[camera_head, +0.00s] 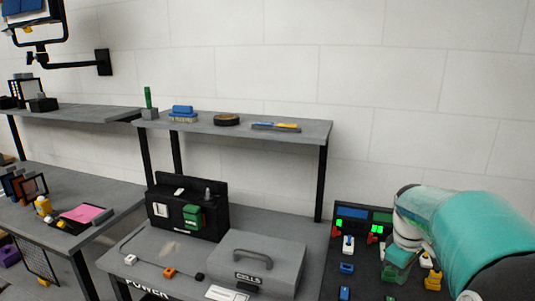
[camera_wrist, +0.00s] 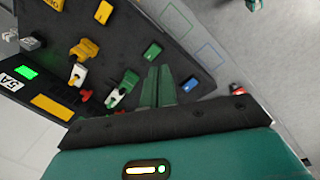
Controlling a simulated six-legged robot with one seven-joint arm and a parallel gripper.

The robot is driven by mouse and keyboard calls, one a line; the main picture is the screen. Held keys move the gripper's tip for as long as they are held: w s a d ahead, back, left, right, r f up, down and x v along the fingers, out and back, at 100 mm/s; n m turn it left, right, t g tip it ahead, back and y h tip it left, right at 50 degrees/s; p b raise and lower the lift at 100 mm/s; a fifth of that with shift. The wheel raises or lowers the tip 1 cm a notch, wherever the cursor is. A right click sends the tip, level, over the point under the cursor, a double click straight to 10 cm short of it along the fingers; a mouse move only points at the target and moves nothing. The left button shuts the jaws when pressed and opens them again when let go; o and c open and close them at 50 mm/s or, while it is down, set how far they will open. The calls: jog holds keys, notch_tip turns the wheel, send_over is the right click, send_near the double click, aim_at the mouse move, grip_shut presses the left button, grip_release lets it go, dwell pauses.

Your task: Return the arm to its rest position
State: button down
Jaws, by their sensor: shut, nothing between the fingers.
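My gripper (camera_wrist: 158,86) shows in the wrist view as two green fingers side by side, shut and empty. They are over or near the edge of a black board (camera_wrist: 130,45) with coloured pieces; the gap to it cannot be told. In the head view my teal arm reaches in from the right, over the black board (camera_head: 372,275) at the bottom right. The gripper (camera_head: 392,273) is partly hidden there by the arm.
A grey case (camera_head: 255,262) stands left of the board. A grey shelf (camera_head: 235,128) is above and behind it.

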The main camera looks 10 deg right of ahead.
jog(key=s+a+r+m+t, duration=0.1)
jog(key=s+a, duration=0.2)
jog(key=a, duration=0.6)
jog(key=s+a+r+m+t+y, duration=0.1)
jog(key=s+a, duration=0.3)
jog(key=a, duration=0.5)
jog(key=s+a+r+m+t, duration=0.2)
jog(key=s+a+t, duration=0.1)
jog(key=a, duration=0.6)
jog(key=shift+s+r+m+y, duration=0.2)
jog(key=shift+s+m+y, duration=0.1)
jog(key=shift+s, duration=0.35)
